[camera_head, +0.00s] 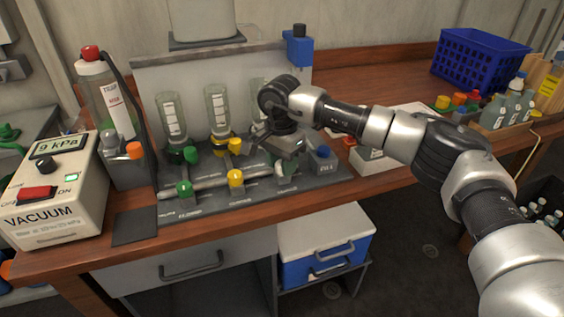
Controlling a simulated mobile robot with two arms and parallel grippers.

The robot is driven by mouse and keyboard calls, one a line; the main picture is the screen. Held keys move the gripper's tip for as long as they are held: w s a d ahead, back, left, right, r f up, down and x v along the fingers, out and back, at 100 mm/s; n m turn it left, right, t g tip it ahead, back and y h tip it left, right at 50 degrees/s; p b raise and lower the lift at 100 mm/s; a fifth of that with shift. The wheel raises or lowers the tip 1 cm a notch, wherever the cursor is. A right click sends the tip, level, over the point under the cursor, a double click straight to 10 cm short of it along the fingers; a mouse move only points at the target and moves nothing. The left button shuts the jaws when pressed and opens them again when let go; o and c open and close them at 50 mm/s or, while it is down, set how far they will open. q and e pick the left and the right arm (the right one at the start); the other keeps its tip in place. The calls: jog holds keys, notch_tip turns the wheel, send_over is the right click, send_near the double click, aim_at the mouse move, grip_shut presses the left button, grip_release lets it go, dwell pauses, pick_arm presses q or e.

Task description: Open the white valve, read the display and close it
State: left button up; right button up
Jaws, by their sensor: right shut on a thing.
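My right gripper (285,158) reaches in from the right and is shut at the rightmost valve position on the manifold (208,188). The white valve there is mostly hidden by the gripper and wrist, so its handle angle cannot be told. A green valve (184,187) and a yellow valve (236,178) sit to its left on the same pipe. The display (58,144) on the vacuum unit (62,195) at the far left shows what looks like 0 kPa. My left gripper is not in view.
Glass bottles (217,110) stand behind the valves. A small blue-capped container (322,158) is close to the right of my gripper. A blue crate (478,57) and reagent bottles (507,108) are at the right.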

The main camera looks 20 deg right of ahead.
jog(key=o, duration=0.9)
notch_tip(320, 180, up, 11)
jog(key=shift+w+f, duration=0.1)
jog(key=shift+w, duration=0.05)
